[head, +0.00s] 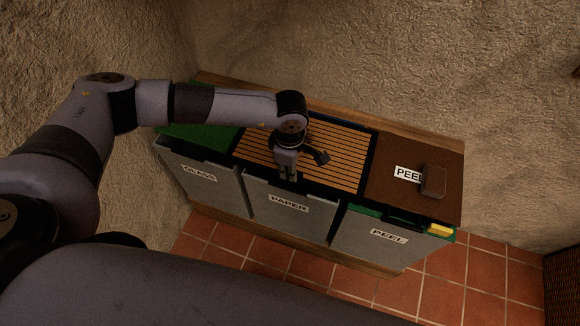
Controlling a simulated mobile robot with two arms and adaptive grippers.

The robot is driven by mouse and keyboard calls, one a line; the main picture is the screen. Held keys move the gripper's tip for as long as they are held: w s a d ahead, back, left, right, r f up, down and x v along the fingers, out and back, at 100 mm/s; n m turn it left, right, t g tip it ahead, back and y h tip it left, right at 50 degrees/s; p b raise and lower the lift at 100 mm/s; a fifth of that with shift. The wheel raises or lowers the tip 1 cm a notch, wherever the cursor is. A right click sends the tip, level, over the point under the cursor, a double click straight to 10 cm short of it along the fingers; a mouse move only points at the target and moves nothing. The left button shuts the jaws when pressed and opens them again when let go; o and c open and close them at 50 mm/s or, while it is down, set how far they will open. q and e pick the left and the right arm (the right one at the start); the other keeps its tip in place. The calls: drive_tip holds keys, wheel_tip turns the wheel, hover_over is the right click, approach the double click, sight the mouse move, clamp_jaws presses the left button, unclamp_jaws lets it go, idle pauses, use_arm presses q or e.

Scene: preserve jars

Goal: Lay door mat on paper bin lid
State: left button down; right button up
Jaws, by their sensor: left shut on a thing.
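The door mat (345,164), tan slats with a dark border, lies over the top of the middle bin, the one labelled PAPER (289,204). It looks flat and covers the paper bin lid, so I cannot make out the lid itself. My left gripper (288,176) points down at the mat's near edge and is shut on it. The fingertips are small and partly merge with the dark border. My arm hides part of the mat's far left side. My right gripper is not in view.
To the left is the GLASS bin (200,174) with a green top (205,134). To the right is a brown top (400,200) with a PEEL label and a dark brown block (433,182), above the PEEL bin front (375,241). A rough wall stands behind; tiled floor (470,270) lies in front.

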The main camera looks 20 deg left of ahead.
use_arm(q)
drive_tip(key=c, duration=1.6)
unclamp_jaws()
wheel_tip(320, 180, up, 12)
drive_tip(key=b, duration=0.1)
